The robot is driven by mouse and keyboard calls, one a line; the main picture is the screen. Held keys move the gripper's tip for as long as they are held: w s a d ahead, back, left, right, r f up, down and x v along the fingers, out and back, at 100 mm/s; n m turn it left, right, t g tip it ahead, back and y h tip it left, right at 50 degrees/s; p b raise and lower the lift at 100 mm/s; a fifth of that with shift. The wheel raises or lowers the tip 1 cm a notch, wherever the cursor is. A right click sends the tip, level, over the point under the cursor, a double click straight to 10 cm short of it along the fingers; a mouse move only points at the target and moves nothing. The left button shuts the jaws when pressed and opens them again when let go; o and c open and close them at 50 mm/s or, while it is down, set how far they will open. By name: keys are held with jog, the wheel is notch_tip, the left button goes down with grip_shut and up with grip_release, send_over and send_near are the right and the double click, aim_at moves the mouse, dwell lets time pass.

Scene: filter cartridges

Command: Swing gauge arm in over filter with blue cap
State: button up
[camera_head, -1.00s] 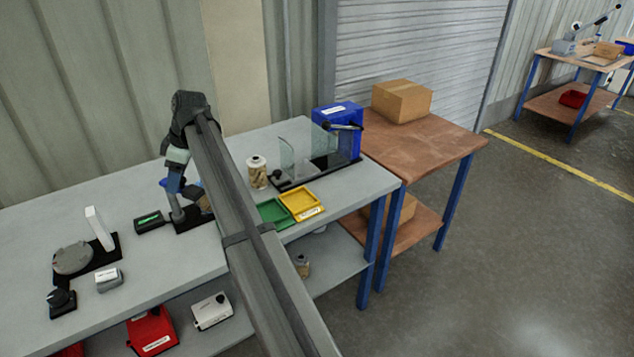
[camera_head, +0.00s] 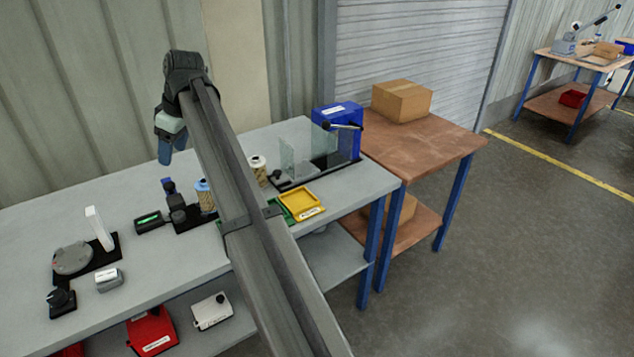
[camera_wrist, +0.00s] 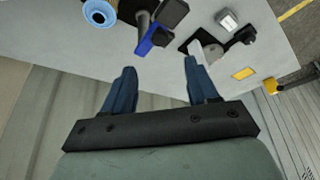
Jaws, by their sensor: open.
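The filter with the blue cap (camera_head: 204,195) stands upright beside the gauge stand (camera_head: 180,212), partly hidden behind my arm. Its round blue cap (camera_wrist: 99,13) shows at the top of the wrist view. The gauge arm (camera_head: 169,187) is dark with a blue part, which also shows in the wrist view (camera_wrist: 153,39). It points away from the filter, and the cap is uncovered. My gripper (camera_head: 166,155) is raised above and behind the stand. In the wrist view its two blue fingers (camera_wrist: 158,72) are apart with nothing between them.
A cream filter with a pale top (camera_head: 258,168) is partly behind my arm. A small box with a green display (camera_head: 149,221) is left of the stand. A grey round fixture (camera_head: 73,258) is further left. The yellow tray (camera_head: 301,205) and clear panels (camera_head: 300,155) are right.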

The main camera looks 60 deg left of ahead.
jog(key=w+d+f+m, duration=0.2)
jog(key=w+d+f, duration=0.2)
jog(key=w, duration=0.6)
jog(key=w+d+f+m+t, duration=0.1)
jog(key=w+d+f, duration=0.4)
jog(key=w, duration=0.5)
jog(key=w+d+f+m, duration=0.3)
jog(key=w+d+f, duration=0.1)
jog(key=w, duration=0.7)
jog(key=shift+d+f+m+t, duration=0.35)
jog(key=shift+f+m+t, duration=0.05)
jog(key=shift+f, duration=0.4)
